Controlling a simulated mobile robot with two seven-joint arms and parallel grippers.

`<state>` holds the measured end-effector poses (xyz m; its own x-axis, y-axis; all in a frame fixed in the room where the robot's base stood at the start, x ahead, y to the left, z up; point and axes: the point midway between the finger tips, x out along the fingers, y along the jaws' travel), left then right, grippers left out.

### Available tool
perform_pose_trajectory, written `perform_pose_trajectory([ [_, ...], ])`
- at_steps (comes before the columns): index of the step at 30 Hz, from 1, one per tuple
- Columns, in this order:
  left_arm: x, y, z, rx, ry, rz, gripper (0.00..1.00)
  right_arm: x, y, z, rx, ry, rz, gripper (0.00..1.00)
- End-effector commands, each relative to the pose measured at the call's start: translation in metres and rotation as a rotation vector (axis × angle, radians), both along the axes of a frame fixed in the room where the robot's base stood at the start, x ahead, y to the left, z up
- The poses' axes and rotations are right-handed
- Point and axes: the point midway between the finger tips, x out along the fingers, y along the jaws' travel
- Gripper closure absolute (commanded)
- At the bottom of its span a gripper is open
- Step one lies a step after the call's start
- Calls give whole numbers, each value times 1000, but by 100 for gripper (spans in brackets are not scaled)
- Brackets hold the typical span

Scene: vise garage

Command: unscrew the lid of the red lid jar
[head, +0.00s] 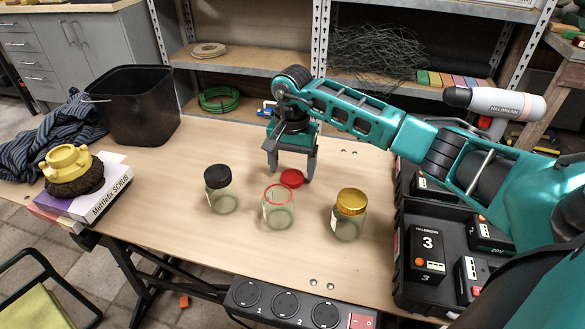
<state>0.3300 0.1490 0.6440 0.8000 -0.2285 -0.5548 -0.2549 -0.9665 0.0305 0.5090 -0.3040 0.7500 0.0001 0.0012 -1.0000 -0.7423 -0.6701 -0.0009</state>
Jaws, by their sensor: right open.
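The red lid jar (278,213) stands upright on the workbench, between two other jars. It is clear glass with a red ring at its top, and its mouth looks uncovered. The red lid (291,178) is apart from the jar, just behind it and slightly right, and appears to lie on the bench. My right gripper (290,172) points down with its fingers spread, one on each side of the red lid. I cannot tell whether the fingers touch it. My left gripper is not in view.
A black-lidded jar (218,176) stands to the left and a gold-lidded jar (351,202) to the right. A black battery case (402,270) fills the bench's right end. A black bin (137,113) and a book box (103,197) are at left. The front middle bench is clear.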

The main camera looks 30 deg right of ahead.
Motion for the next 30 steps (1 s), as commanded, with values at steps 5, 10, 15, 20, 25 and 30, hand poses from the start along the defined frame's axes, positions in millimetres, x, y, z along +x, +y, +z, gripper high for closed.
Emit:
perform_pose_trajectory([
  [5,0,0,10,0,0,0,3,1,-1,44,-2,-6,0,21],
  [10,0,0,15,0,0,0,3,1,-1,78,-2,-3,-1,21],
  [15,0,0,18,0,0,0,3,0,-1,98,-2,-1,-1,21],
  [20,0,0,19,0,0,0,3,0,0,104,-1,1,-1,21],
  [25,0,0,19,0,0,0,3,0,-1,104,-1,1,-1,21],
  [30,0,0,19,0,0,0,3,0,-1,104,-1,1,-1,21],
])
